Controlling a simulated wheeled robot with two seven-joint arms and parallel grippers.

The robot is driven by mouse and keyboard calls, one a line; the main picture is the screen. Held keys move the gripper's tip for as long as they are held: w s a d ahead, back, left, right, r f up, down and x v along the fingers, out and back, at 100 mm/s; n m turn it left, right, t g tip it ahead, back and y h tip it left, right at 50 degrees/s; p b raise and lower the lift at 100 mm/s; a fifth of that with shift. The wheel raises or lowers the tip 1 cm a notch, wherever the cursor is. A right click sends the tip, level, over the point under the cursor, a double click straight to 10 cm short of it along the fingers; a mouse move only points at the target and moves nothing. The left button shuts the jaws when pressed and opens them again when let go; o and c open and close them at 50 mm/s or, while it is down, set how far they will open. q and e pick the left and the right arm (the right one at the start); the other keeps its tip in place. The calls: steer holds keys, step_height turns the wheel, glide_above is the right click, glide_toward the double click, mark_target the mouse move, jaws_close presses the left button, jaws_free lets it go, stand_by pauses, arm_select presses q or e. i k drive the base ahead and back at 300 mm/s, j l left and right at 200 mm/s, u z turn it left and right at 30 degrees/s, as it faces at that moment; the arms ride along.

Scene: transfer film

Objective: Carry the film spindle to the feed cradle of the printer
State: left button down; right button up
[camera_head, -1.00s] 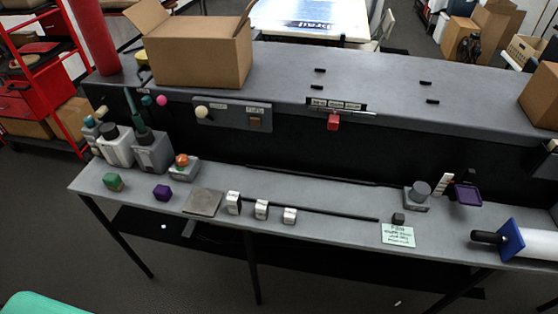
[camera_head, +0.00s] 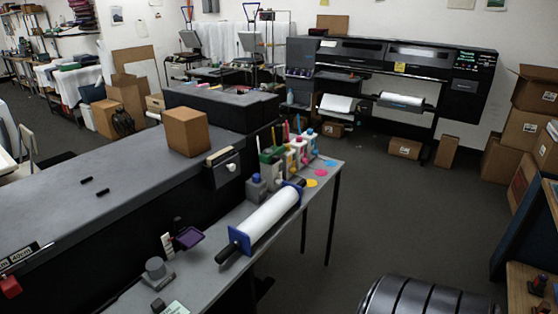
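The film spindle (camera_head: 268,219), a white roll with blue end flanges and a dark handle at its near end, lies on the narrow grey bench (camera_head: 206,268). The large black printer (camera_head: 405,79) stands against the back wall. A white roll (camera_head: 402,99) sits across its front at mid height; I cannot tell whether the feed cradle is there. White sheet material (camera_head: 338,103) hangs at the printer's left part. Neither of my grippers shows.
Several coloured ink bottles (camera_head: 290,155) stand on the bench's far end. Open floor (camera_head: 390,210) lies between bench and printer. Cardboard boxes (camera_head: 405,148) stand below the printer, with more boxes (camera_head: 522,105) at the right. A dark ribbed cylinder (camera_head: 425,297) stands at the bottom.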

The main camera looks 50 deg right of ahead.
mark_target(242, 238)
steer(key=z, duration=1.65)
steer(key=i+l+z, duration=0.15)
steer(key=i+l, duration=0.25)
steer(key=l, duration=0.15)
